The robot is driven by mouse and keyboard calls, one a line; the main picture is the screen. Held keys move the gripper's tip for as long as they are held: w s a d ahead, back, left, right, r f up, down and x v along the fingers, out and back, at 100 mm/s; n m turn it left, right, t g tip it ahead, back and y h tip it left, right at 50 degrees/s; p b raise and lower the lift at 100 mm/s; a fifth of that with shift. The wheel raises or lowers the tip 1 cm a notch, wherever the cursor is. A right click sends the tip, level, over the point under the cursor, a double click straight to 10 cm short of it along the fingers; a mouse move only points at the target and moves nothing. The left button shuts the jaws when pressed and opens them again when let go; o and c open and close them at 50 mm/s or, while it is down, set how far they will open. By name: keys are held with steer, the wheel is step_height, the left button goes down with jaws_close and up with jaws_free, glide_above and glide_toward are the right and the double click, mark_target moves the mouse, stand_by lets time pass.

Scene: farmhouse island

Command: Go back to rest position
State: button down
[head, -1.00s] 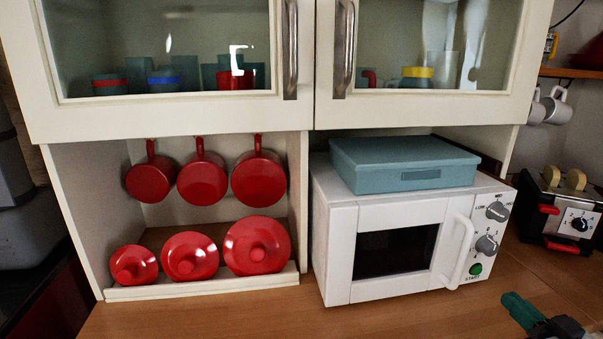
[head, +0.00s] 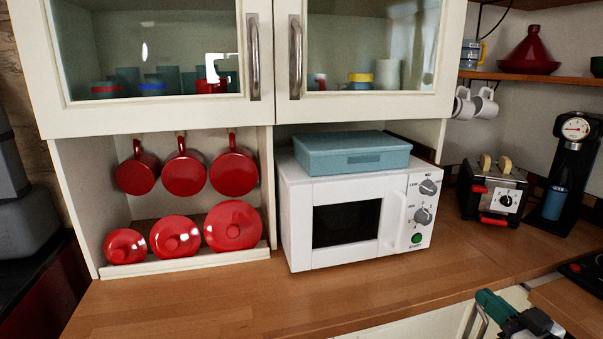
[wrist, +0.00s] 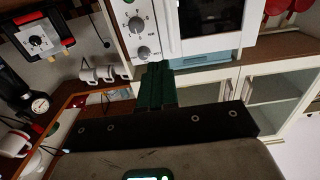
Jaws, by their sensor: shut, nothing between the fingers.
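My gripper (head: 492,302) shows at the bottom right of the head view, with its green fingers in front of the counter's front edge, to the right of and below the white microwave (head: 300,225). In the wrist view the green fingers (wrist: 157,84) are together, with nothing between them. That view appears upside down, with the microwave (wrist: 205,44) at the top. My gripper is apart from the microwave and touches nothing that I can see.
A blue-green box (head: 350,154) lies on the microwave. A toaster (head: 493,193) and a coffee machine (head: 575,165) stand to the right. Red pans (head: 183,174) and lids (head: 175,237) are at left under the glass cabinets (head: 160,60). The wooden counter (head: 240,300) is clear in front.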

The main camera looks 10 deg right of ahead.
steer(key=s+a+f+g+y, duration=0.1)
steer(key=s+a+f+g, duration=0.3)
steer(key=a+f, duration=0.4)
steer(key=s+a+f+g+y, duration=0.1)
steer(key=s+a+f+g, duration=0.45)
steer(key=f, duration=0.45)
steer(key=s+a+f+g+h, duration=0.1)
steer(key=s+f+g, duration=0.2)
steer(key=s, duration=0.6)
steer(key=s+a+f+g+h, duration=0.1)
steer(key=s+f+g, duration=0.3)
steer(key=s, duration=0.6)
steer(key=shift+a+f+m+h, duration=0.2)
steer(key=shift+a+m+h, duration=0.2)
steer(key=shift+a, duration=0.25)
steer(key=c, duration=1.8)
jaws_free()
steer(key=shift+w+g, duration=0.1)
steer(key=shift+g, duration=0.15)
steer(key=shift+c, duration=0.2)
